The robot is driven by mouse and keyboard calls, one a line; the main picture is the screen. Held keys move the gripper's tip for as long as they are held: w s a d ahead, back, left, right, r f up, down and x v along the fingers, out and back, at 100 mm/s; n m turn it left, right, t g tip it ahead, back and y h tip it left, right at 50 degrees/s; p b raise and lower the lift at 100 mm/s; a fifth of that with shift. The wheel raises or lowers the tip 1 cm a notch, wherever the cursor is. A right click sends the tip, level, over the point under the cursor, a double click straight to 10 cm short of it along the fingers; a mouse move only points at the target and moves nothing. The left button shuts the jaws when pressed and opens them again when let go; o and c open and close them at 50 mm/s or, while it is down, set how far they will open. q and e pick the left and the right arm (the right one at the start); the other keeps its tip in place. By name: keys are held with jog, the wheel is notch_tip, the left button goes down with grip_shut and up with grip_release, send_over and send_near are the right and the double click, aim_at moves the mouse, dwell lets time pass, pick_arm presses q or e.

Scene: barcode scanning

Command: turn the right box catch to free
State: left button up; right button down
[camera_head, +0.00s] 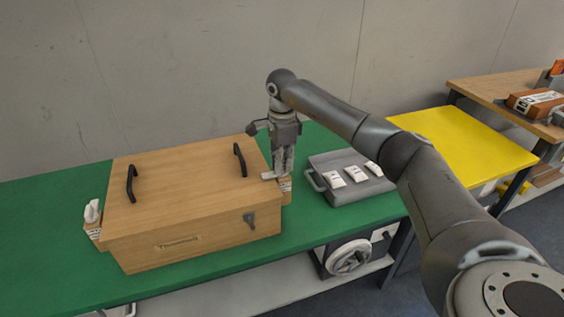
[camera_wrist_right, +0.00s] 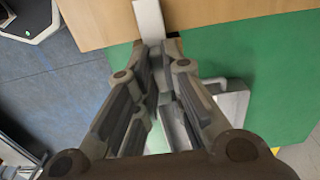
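The wooden box (camera_head: 190,200) sits closed on a green table, with two black handles on its lid. The right box catch (camera_head: 270,176) is a white lever at the box's right side; its end lies across the lid edge. In the right wrist view the white lever (camera_wrist_right: 148,18) reaches from the wood to between my fingertips. My right gripper (camera_head: 280,172) points down at this catch, its fingers close together around the lever's near end (camera_wrist_right: 158,46). The fingers partly hide the catch. My left gripper is out of view.
The left catch (camera_head: 92,211) is white and stands at the box's left side. A dark latch (camera_head: 250,219) is on the front. A grey tray (camera_head: 342,197) with several white packets stands right of the box. Green table is bare at far left.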

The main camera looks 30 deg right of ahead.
jog(key=shift+m, duration=0.4)
jog(key=shift+r+m+p, duration=0.1)
jog(key=shift+m+p, duration=0.4)
jog(key=shift+p, duration=0.05)
jog(key=m+p, duration=0.1)
jog(key=m, duration=0.1)
jog(key=shift+m, duration=0.3)
jog(key=m+p, duration=0.2)
jog(key=m, duration=0.4)
jog(key=m+p, duration=0.1)
jog(key=m, duration=0.3)
jog(key=shift+m+p, duration=0.3)
jog(key=shift+p, duration=0.1)
jog(key=shift+m+p, duration=0.4)
jog(key=shift+m, duration=1.1)
jog(key=c, duration=1.5)
grip_release()
